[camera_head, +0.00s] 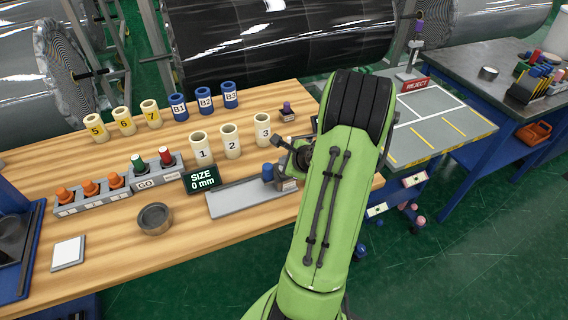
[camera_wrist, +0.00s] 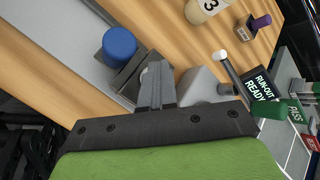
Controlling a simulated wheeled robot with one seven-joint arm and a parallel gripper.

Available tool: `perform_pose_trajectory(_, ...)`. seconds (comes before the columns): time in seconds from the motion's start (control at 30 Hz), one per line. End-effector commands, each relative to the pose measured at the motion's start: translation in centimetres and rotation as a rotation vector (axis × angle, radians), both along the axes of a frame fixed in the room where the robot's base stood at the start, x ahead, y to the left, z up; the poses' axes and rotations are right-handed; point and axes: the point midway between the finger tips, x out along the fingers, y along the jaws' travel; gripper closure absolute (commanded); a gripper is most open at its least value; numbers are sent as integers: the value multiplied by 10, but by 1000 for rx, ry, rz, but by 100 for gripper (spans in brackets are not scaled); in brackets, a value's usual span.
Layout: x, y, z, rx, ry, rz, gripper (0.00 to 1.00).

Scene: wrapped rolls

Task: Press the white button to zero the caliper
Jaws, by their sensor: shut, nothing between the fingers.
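The caliper (camera_head: 245,198) is a long grey rail lying on the wooden bench, with a blue knob (camera_head: 267,172) near its right end. Its dark display (camera_head: 201,180) reads "SIZE 0 mm". In the wrist view the blue knob (camera_wrist: 119,43) stands left of my gripper (camera_wrist: 155,72). The fingers are shut and empty, pointing down over the dark block beside the knob. In the head view my arm hides the gripper.
Cream rings numbered 1, 2 and 3 (camera_head: 231,141) stand just behind the caliper. A box with green and red buttons (camera_head: 154,172) and a round dark cup (camera_head: 154,218) are to the left. A "RUN-OUT READY" sign (camera_wrist: 261,84) stands right of my gripper.

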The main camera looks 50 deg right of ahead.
Motion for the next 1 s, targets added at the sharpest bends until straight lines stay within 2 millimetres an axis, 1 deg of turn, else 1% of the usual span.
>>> perform_pose_trajectory(0.4,-1,0,26,0,2,-1,100)
perform_pose_trajectory(0.73,0,0,27,0,1,-1,100)
perform_pose_trajectory(1.0,0,0,54,0,0,0,100)
